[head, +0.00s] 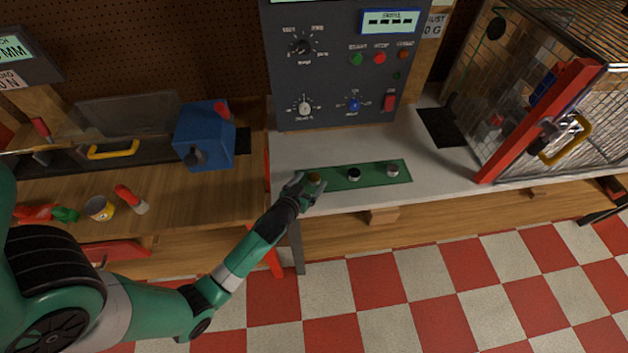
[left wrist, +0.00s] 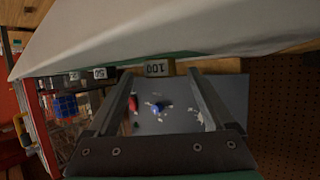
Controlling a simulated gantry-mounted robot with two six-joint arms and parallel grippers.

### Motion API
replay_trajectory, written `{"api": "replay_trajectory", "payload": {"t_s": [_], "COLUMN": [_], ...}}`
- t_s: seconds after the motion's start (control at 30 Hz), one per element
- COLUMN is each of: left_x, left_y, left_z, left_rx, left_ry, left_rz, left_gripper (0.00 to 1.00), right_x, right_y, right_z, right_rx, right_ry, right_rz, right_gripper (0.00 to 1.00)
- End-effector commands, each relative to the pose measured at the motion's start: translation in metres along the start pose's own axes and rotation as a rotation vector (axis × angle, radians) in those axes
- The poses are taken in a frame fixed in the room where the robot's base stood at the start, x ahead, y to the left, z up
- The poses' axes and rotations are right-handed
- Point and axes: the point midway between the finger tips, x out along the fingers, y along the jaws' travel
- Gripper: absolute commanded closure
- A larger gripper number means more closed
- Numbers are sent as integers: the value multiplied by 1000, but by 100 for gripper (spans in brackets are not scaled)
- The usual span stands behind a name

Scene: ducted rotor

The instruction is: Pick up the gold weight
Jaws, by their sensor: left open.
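The gold weight (head: 315,178) stands at the left end of a green mat (head: 335,178) on the white bench. In the left wrist view the weight (left wrist: 158,68), marked 100, appears upside down between the fingertips. My left gripper (head: 303,185) is open at the mat's left end, right beside the gold weight and partly covering it. Its two fingers (left wrist: 160,76) spread to either side of the weight in the wrist view, with gaps on both sides. Whether they reach fully around it I cannot tell. My right gripper is not in view.
A black weight (head: 353,174) and a silver weight (head: 392,170) stand to the right on the mat. The grey control console (head: 340,70) rises behind. A wire cage (head: 540,90) with a red post is at right. A blue vise-like block (head: 204,135) is at left.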

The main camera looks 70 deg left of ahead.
Motion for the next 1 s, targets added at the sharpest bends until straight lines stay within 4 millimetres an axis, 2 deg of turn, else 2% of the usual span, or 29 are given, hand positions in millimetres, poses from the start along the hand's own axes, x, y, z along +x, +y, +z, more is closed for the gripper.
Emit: {"api": "replay_trajectory", "payload": {"t_s": [0.1, 0.3, 0.37, 0.8, 1.0], "left_x": [13, 13, 13, 13, 13], "left_y": [0, 0, 0, 0, 0], "left_z": [0, -1, -1, -1, -1], "left_rx": [1, 1, 1, 1, 1], "left_ry": [0, 0, 0, 0, 1], "left_rz": [0, 1, 0, 0, 1], "left_gripper": [14, 14, 22, 100, 100], "right_x": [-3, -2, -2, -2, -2], "right_y": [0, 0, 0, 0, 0], "right_z": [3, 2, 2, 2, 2], "right_rx": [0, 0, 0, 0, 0], "right_ry": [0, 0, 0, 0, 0], "right_rz": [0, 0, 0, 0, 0], "right_gripper": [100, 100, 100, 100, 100]}}
